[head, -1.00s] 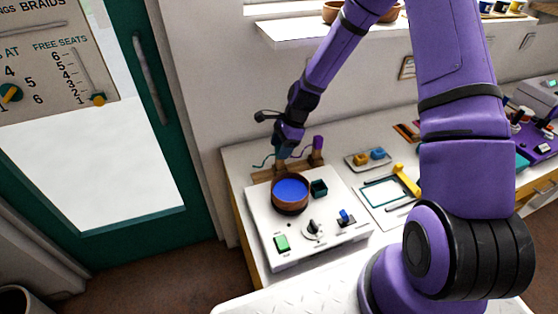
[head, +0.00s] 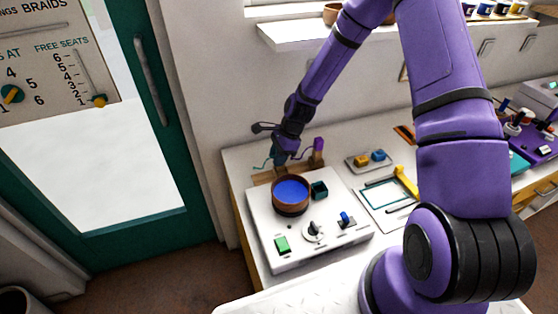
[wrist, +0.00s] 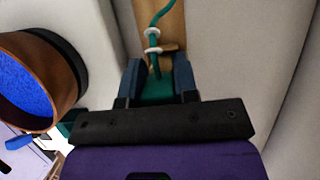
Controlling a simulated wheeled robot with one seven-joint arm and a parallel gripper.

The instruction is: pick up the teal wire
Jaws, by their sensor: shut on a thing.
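The teal wire (wrist: 153,60) rises from a teal block-shaped end between my fingers and passes through white rings near a wooden piece (wrist: 172,20). In the head view a bit of the teal wire (head: 262,163) shows left of my gripper. My gripper (wrist: 157,88) is shut on the teal end, with one dark blue finger on each side of it. In the head view my gripper (head: 280,162) is low over the wooden stand at the back of the white board, just behind the round bowl. The fingertips are mostly hidden there.
The brown bowl with blue filling (head: 290,206) stands close in front of my gripper. A purple-ended post (head: 318,145) is just to the right. The white board (head: 265,225) carries a green button, a dial and a blue switch. The wall is close behind.

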